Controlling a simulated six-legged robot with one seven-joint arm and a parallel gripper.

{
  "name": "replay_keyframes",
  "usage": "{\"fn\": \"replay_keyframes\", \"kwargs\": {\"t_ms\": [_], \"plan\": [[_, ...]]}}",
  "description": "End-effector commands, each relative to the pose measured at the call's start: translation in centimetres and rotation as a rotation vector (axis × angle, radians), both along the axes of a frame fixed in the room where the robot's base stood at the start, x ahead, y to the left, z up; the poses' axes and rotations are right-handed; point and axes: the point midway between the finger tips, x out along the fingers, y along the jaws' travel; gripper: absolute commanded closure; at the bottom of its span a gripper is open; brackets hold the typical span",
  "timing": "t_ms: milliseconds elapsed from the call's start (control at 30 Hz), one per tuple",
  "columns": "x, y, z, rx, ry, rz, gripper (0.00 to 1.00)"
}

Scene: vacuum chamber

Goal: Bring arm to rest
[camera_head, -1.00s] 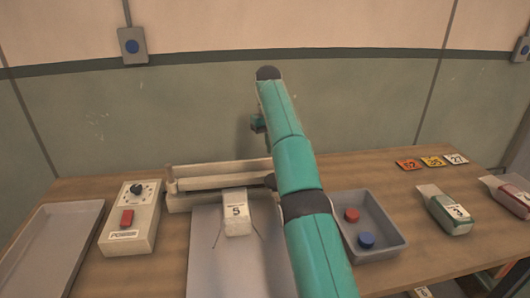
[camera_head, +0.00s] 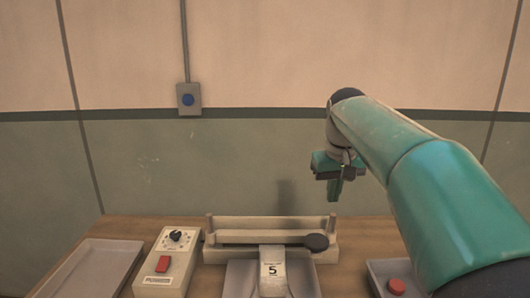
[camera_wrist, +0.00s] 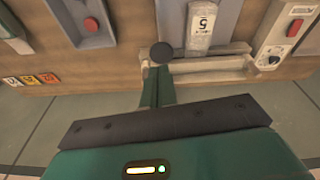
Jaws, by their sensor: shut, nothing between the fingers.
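My gripper (camera_head: 333,190) hangs in the air, pointing down, in front of the back wall and above the right end of the vacuum sealer (camera_head: 262,230). Its fingers are together with nothing between them. In the wrist view my gripper (camera_wrist: 158,90) reaches up from the bottom, its fingers shut, with the sealer (camera_wrist: 205,66) beyond. My teal arm fills the right side of the head view, bent at the elbow. A pouch marked 5 (camera_head: 272,272) lies on the grey tray in front of the sealer, apart from my gripper.
A control box (camera_head: 168,262) with a red switch and black dial stands left of the sealer. A grey tray (camera_head: 92,268) is at far left. A tray with a red button-like disc (camera_head: 396,286) is at right, partly behind my arm. Number cards (camera_wrist: 30,79) show in the wrist view.

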Motion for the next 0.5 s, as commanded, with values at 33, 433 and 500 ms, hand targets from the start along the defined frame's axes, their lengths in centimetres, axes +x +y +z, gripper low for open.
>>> {"fn": "replay_keyframes", "kwargs": {"t_ms": [33,433,500], "plan": [[-1.8,0.0,0.2,0.003,-0.017,-0.006,1.0],[-13.9,0.0,-3.0,0.025,-0.143,-0.067,1.0],[-16.1,0.1,-4.1,0.028,-0.165,-0.077,1.0]]}}
